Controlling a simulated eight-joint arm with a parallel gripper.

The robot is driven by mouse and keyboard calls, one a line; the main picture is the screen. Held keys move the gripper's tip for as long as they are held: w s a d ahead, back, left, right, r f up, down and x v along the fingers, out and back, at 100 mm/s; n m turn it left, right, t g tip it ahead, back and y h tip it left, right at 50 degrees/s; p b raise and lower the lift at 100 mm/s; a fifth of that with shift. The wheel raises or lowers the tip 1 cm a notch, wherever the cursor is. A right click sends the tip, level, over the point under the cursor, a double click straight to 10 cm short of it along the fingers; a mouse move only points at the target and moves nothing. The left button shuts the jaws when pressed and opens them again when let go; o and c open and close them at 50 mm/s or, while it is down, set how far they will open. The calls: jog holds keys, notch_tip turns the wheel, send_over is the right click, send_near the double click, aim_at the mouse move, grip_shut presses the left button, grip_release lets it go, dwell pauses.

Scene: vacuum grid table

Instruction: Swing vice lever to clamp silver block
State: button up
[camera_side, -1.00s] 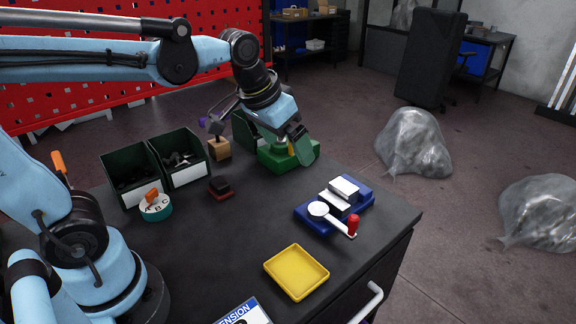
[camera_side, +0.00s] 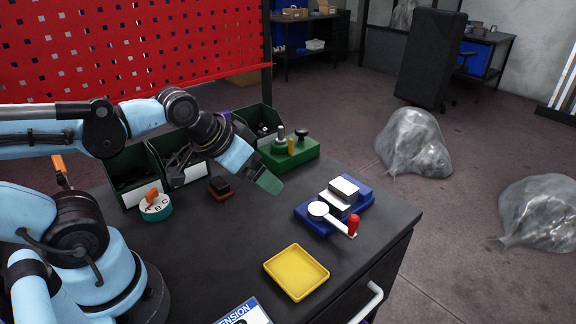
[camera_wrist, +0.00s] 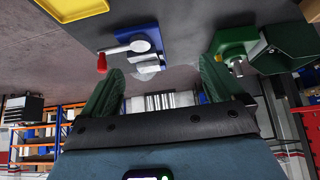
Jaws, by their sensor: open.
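The vice has a blue base (camera_side: 307,221) and stands on the right part of the table in the side view. Its white lever (camera_side: 318,209) points toward the front right and ends in a red knob (camera_side: 353,222). Two silver pieces (camera_side: 344,187) sit on the base with a dark gap between them; I cannot tell which is the loose block. My gripper (camera_side: 270,184) is open and empty, above the table to the left of the vice and apart from it. In the wrist view, the lever (camera_wrist: 128,47) and red knob (camera_wrist: 101,63) show beyond the green fingers (camera_wrist: 158,85).
A green fixture (camera_side: 306,151) with a dark knob and metal post stands behind my gripper. Dark green bins (camera_side: 130,163), a teal dial (camera_side: 156,209) and a small red-based black piece (camera_side: 221,188) are at left. A yellow tray (camera_side: 297,272) lies in front; the table between is clear.

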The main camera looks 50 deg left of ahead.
jog(key=shift+w+d, duration=0.15)
jog(key=shift+c, duration=1.2)
jog(key=shift+n+g, duration=0.5)
jog(key=shift+g, duration=0.3)
jog(key=w+d, duration=0.1)
jog(key=d, duration=0.1)
jog(key=w+d+r, duration=0.2)
jog(key=w+d, duration=0.1)
jog(key=shift+d, duration=0.35)
jog(key=c, duration=0.6)
jog(key=n+g+y, duration=0.1)
jog(key=n, duration=0.1)
send_near(354, 217)
jog(key=x, duration=1)
jog(key=shift+w+f, duration=0.1)
jog(key=shift+f, duration=0.3)
grip_shut()
